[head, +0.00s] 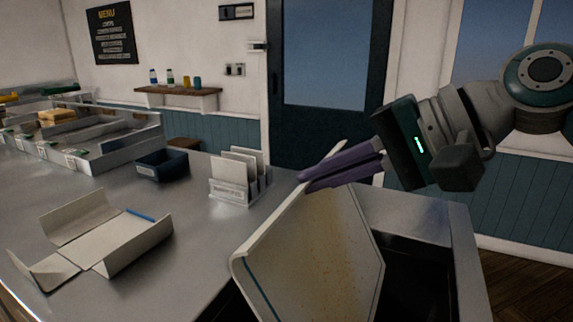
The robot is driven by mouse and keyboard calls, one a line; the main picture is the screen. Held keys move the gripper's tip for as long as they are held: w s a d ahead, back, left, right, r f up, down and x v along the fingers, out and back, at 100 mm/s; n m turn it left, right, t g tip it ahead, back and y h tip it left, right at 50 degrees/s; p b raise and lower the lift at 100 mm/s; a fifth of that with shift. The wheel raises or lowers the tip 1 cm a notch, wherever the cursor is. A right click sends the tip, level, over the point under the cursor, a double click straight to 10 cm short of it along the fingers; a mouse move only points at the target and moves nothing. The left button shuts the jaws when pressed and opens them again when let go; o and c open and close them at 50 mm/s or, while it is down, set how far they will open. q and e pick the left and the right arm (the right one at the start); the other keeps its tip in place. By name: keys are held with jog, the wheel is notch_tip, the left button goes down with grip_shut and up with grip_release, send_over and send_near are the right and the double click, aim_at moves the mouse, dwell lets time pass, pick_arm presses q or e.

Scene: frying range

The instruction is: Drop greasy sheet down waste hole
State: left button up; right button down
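The greasy sheet (322,250) is a large pale sheet with brownish stains and a blue line along its left edge. It is held tilted, with its lower part over the dark waste hole (425,285) at the right end of the counter. My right gripper (322,175), with purple fingers, comes in from the right and is shut on the sheet's upper edge. The sheet hides much of the hole, and its lowest edge is out of the picture. My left gripper is not in view.
An unfolded paper box (100,240) lies on the metal counter (190,245) at left. A holder with upright cards (230,190) and a dark blue tray (162,164) stand behind. Metal food bins (85,145) are at the far left. Bare counter lies between the box and the card holder.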

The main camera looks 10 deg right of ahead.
jog(key=c, duration=1)
grip_release()
jog(key=shift+d, duration=0.1)
jog(key=v, duration=0.9)
jog(key=shift+s+d+r+b, duration=0.25)
jog(key=shift+b, duration=0.1)
